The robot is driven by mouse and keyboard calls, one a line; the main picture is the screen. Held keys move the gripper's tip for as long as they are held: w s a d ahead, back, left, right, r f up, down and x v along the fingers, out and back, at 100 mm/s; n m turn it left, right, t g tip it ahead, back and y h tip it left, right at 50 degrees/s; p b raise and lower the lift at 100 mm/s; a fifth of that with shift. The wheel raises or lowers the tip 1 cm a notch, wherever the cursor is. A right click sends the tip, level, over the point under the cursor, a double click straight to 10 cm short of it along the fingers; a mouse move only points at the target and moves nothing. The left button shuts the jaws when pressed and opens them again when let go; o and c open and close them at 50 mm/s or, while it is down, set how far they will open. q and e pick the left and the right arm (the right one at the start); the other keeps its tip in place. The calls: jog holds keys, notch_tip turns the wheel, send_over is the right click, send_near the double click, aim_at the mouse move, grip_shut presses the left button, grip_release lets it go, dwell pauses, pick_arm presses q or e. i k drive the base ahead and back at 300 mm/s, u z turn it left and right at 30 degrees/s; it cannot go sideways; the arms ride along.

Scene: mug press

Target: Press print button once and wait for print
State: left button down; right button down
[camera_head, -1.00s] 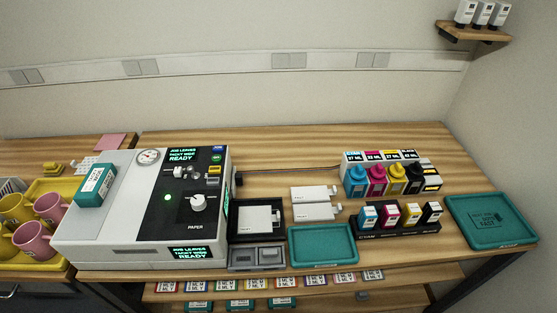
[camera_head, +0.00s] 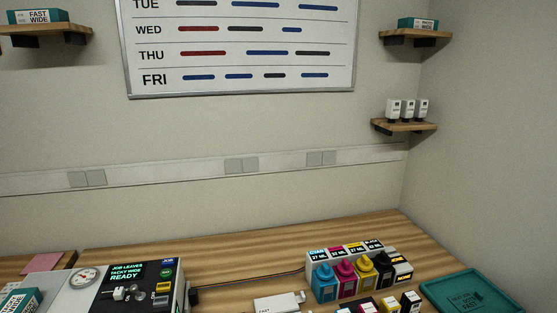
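The white printing machine (camera_head: 55,290) stands at the lower left, cut off by the bottom edge. Its black control panel (camera_head: 112,296) has a lit screen (camera_head: 127,271) reading "JOB LEAVES TACKY WIDE READY". A green button (camera_head: 166,273) sits on the right of the panel, with a yellow switch (camera_head: 162,288) below it. A label starting with "JOB" is above the green button. A round gauge (camera_head: 83,278) is on the machine's top. Neither gripper is in view.
Several colored ink bottles (camera_head: 345,273) stand in a rack at the right. A white cartridge (camera_head: 279,302) lies between machine and rack. Wall shelves (camera_head: 404,126) and a weekday whiteboard (camera_head: 240,45) are above.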

aim_at(166, 274)
jog(key=z, duration=1.9)
jog(key=k, duration=1)
jog(key=u, duration=2.05)
jog(key=i, duration=0.5)
jog(key=z, duration=0.05)
